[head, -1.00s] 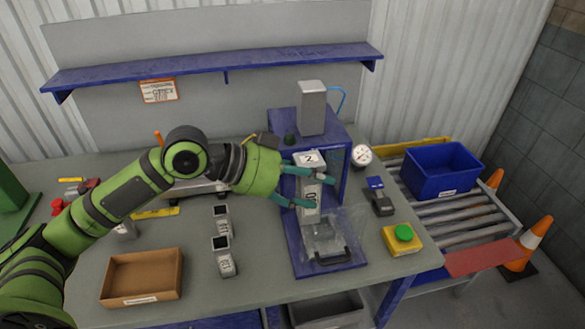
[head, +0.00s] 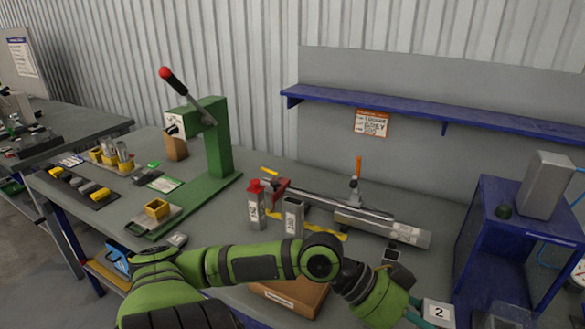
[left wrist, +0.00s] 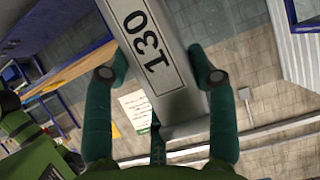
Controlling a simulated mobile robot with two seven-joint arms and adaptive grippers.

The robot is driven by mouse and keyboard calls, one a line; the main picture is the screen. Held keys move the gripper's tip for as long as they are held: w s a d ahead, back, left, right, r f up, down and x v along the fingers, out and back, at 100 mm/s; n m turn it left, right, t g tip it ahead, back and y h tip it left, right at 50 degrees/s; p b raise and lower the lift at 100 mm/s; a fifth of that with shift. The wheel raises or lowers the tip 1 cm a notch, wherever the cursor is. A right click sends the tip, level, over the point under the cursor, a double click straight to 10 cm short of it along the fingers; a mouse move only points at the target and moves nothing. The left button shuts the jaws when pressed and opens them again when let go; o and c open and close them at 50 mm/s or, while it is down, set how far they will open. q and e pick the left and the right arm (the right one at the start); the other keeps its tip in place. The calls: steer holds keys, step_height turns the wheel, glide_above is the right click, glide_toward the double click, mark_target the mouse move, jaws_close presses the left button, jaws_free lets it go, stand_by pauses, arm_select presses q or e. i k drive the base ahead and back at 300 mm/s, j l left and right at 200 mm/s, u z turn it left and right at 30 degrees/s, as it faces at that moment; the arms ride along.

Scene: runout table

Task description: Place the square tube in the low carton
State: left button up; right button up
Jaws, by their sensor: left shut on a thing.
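A grey square tube marked 130 (left wrist: 168,100) is held between the two teal fingers of my left gripper (left wrist: 160,72) in the left wrist view. In the head view my left gripper (head: 412,312) is at the bottom right, with a face of the tube labelled 2 (head: 438,312) beside it; the rest of the tube is cut off by the frame. My right gripper is not in view.
Two upright tubes, one red-capped (head: 256,208) and one open-topped (head: 292,217), stand behind my arm. A green lever press (head: 217,150) stands left, a blue-framed station (head: 487,225) right. A blue shelf (head: 400,106) hangs above.

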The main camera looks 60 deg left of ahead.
mark_target(291, 285)
steer(key=u, duration=1.1)
steer(key=i+l+u, duration=0.15)
steer(key=l+u, duration=0.2)
steer(key=i+l+u, duration=0.1)
steer(key=l+u, duration=0.2)
